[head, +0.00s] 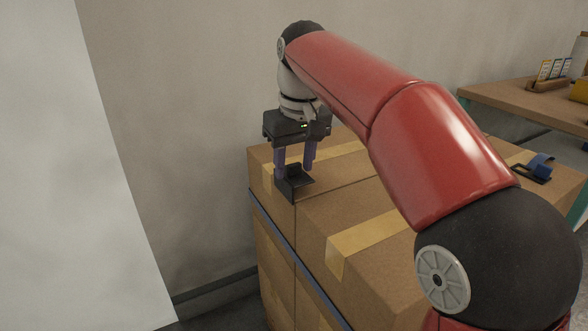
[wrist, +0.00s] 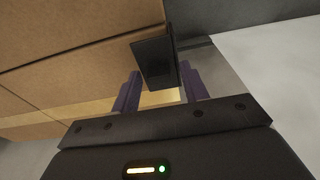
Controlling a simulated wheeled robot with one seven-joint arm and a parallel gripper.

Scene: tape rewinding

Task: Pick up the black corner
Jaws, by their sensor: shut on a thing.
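The black corner (head: 297,182) is a small dark angled piece at the near left corner of the cardboard boxes (head: 345,205) in the head view. My gripper (head: 295,169) points down over it, one purple finger on each side, and is shut on it. In the wrist view the black corner (wrist: 155,62) shows between and beyond the two purple fingertips (wrist: 160,88). The head view does not make clear whether it still touches the box.
Tan tape strips (head: 362,238) run over the box tops. A blue and black tape dispenser (head: 537,168) lies at the boxes' right end. A wooden table (head: 520,104) with small items stands at the back right. A white panel (head: 70,190) stands at left, with a grey wall behind.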

